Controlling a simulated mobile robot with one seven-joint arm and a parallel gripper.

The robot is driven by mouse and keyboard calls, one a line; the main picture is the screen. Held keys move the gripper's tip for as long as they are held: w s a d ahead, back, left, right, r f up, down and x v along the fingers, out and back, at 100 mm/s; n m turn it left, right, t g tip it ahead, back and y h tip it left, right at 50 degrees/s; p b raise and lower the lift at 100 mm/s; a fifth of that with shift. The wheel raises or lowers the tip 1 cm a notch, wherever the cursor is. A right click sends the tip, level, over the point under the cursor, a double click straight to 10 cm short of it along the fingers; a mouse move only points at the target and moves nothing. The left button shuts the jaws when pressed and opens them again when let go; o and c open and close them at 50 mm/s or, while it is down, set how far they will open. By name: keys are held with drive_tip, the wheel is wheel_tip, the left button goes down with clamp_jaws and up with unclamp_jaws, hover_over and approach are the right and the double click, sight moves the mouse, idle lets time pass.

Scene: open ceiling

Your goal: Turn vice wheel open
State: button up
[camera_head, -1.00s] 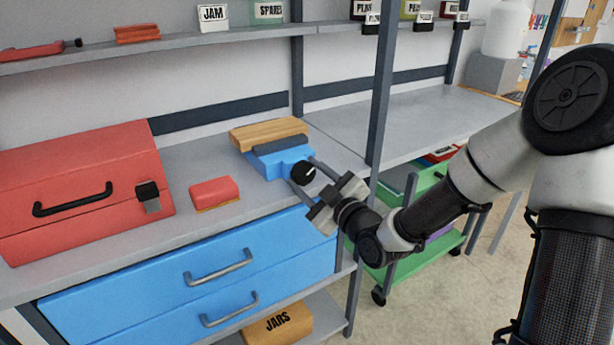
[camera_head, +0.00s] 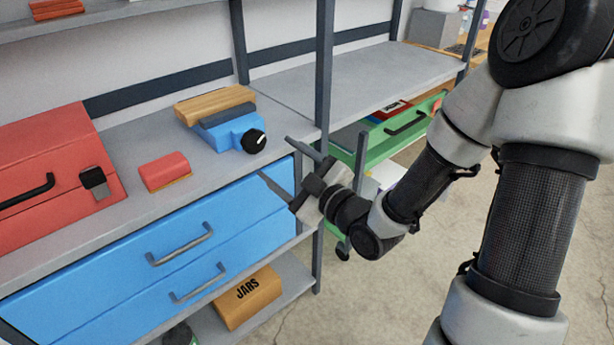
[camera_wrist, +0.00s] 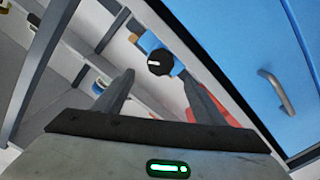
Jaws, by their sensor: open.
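The blue vice (camera_head: 226,134) sits on the grey bench near its front edge, with a wooden block (camera_head: 215,102) and a dark grey jaw behind it. Its black round wheel (camera_head: 254,141) faces the front right and bears a white mark. My gripper (camera_head: 276,160) is open and empty in front of the wheel, its two fingers apart with a gap to the wheel. In the wrist view the wheel (camera_wrist: 160,62) shows beyond and between the open fingertips (camera_wrist: 161,80), with the blue vice body (camera_wrist: 149,41) partly hidden behind it.
A red block (camera_head: 165,172) and a red toolbox (camera_head: 45,160) stand left on the bench. Blue drawers (camera_head: 170,255) with handles lie below, and a shelf post (camera_head: 324,80) rises right of the vice. A green cart (camera_head: 385,150) stands behind my arm.

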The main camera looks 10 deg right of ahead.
drive_tip(key=p+v, duration=0.8)
drive_tip(key=p, duration=0.4)
drive_tip(key=shift+s, duration=0.1)
